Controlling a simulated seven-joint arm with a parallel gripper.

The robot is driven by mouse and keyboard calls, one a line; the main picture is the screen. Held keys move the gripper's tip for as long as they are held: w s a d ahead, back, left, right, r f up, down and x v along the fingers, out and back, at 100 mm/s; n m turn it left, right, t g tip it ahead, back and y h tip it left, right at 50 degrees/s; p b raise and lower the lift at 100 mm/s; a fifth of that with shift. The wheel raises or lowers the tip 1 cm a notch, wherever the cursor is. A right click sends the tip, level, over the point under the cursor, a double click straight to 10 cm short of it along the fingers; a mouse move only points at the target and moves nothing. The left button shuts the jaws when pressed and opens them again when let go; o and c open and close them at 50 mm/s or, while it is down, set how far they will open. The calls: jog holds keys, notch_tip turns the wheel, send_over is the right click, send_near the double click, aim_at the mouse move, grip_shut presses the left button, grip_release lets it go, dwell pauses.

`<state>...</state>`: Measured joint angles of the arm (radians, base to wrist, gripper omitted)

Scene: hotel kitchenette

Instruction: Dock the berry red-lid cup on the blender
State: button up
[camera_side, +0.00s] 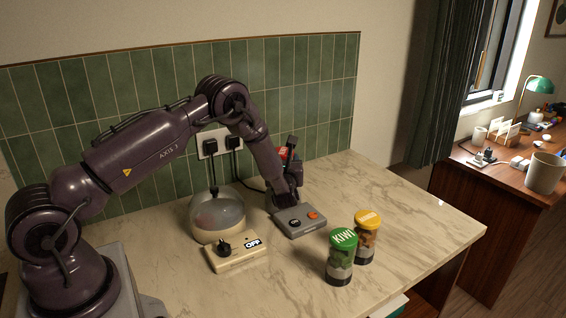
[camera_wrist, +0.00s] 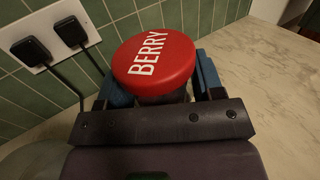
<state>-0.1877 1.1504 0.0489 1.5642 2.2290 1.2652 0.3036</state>
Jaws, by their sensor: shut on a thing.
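The berry cup's red lid (camera_wrist: 154,62), lettered BERRY, fills the middle of the wrist view. My gripper (camera_wrist: 160,88) is shut on the cup, with a blue finger on each side below the lid. In the side view, a bit of the red lid (camera_side: 282,153) shows behind my gripper (camera_side: 289,168).
A clear-domed appliance (camera_side: 218,212) with a cream control box (camera_side: 236,252) marked OFF stands left of the blender. A green-lid KIWI cup (camera_side: 341,257) and a yellow-lid cup (camera_side: 367,238) stand at front right. Plugs and cords hang from the wall outlet (camera_side: 213,143). The counter's right side is clear.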

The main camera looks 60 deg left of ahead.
jog(key=shift+f, duration=0.55)
jog(key=o, duration=0.9)
jog(key=shift+c, duration=0.2)
jog(key=v, duration=1.1)
